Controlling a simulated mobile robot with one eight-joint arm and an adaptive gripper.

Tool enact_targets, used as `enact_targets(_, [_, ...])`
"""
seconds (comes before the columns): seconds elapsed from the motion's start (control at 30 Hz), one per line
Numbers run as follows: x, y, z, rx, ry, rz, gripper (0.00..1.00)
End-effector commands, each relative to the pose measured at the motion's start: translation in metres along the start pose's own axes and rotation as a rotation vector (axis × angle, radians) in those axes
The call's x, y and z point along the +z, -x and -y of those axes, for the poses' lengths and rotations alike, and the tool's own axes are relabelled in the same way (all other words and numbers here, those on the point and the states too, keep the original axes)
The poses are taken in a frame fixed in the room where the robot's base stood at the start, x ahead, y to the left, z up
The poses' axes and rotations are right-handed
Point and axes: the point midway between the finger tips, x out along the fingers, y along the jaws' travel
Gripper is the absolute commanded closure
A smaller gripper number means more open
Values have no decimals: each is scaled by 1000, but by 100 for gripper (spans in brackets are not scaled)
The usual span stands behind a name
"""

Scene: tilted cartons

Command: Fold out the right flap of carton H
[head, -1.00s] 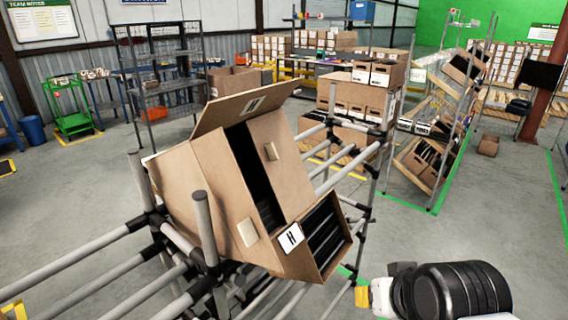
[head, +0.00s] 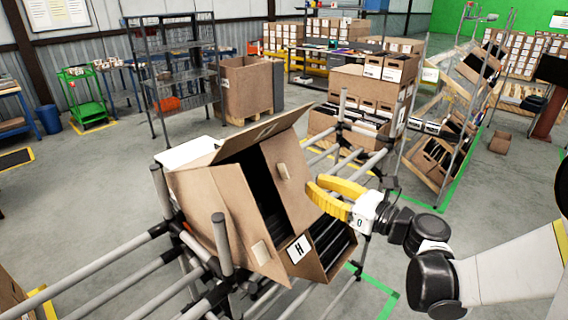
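Carton H (head: 235,215) is a tilted brown box on a grey pipe rack. The top flap (head: 262,137) stands raised. My gripper (head: 312,187), with yellow curved fingers, is at the outer edge of the right flap. The finger gap and any contact are unclear.
Grey rack posts (head: 222,245) stand close in front of the carton, and rack rails (head: 375,165) run behind it. Stacked cartons (head: 365,95) and a wire shelf (head: 185,65) stand farther back. Open floor lies to the right of the rack.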

Motion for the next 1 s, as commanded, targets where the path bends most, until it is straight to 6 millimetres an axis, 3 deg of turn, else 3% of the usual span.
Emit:
enact_targets(0.3, [-2, -61, -2, 5, 4, -2, 86])
enact_targets(0.5, [-1, -90, -1, 2, 5, -3, 86])
enact_targets(0.93, [-1, -101, -1, 0, 6, -3, 86])
enact_targets(1.0, [-1, -101, -1, 0, 6, -3, 100])
